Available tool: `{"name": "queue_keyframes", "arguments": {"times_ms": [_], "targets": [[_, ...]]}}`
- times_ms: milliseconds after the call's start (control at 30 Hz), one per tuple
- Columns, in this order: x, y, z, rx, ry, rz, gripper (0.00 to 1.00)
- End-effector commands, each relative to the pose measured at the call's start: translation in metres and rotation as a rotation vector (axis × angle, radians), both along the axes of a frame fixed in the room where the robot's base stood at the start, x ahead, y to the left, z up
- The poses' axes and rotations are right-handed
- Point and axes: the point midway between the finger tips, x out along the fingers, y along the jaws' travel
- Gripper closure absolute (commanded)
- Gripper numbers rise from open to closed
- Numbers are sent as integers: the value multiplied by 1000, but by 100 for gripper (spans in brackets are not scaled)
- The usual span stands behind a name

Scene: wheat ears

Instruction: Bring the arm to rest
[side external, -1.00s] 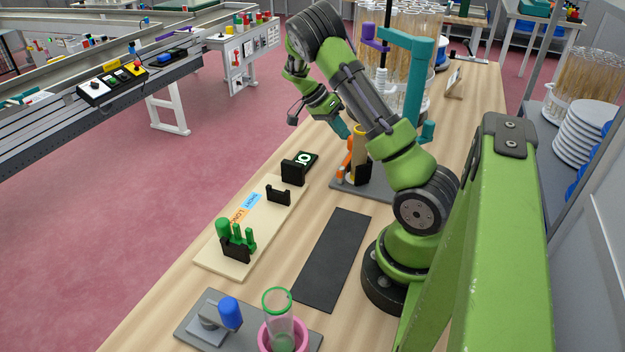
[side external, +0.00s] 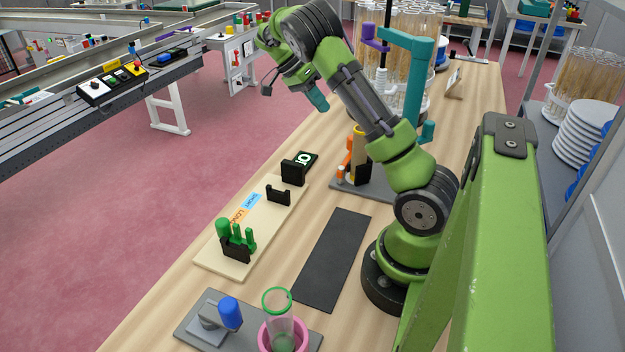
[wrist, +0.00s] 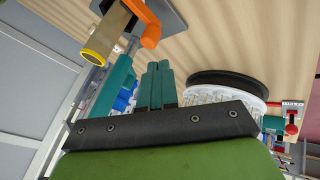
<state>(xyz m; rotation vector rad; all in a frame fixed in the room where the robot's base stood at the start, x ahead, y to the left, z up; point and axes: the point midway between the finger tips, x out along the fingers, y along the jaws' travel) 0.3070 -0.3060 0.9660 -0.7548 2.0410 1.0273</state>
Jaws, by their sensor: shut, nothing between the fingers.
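My gripper (side external: 319,101) is raised above the bench in the side view, with its teal fingers pointing down and to the right. It is empty. In the wrist view its teal fingers (wrist: 158,84) are together with nothing between them. The wooden bench (side external: 317,323) lies below and to the right of it. My gripper touches nothing that I can see.
An orange and yellow device (side external: 359,157) stands on a grey plate near my arm. A teal stand (side external: 420,75) and clear tubes with wheat ears (side external: 403,22) are behind. A beige board (side external: 220,262) holds green pieces (side external: 237,236). A tall glass (side external: 279,318) stands at the front.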

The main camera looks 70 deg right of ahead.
Motion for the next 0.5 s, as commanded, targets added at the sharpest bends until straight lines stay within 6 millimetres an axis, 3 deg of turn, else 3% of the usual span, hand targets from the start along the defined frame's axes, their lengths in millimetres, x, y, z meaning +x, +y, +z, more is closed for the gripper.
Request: {"name": "queue_keyframes", "arguments": {"times_ms": [267,333,500], "targets": [[2,-3,-1,18,1,56,100],[0,-3,-12,67,6,126,100],[1,31,-25,255,-104,380,100]]}}
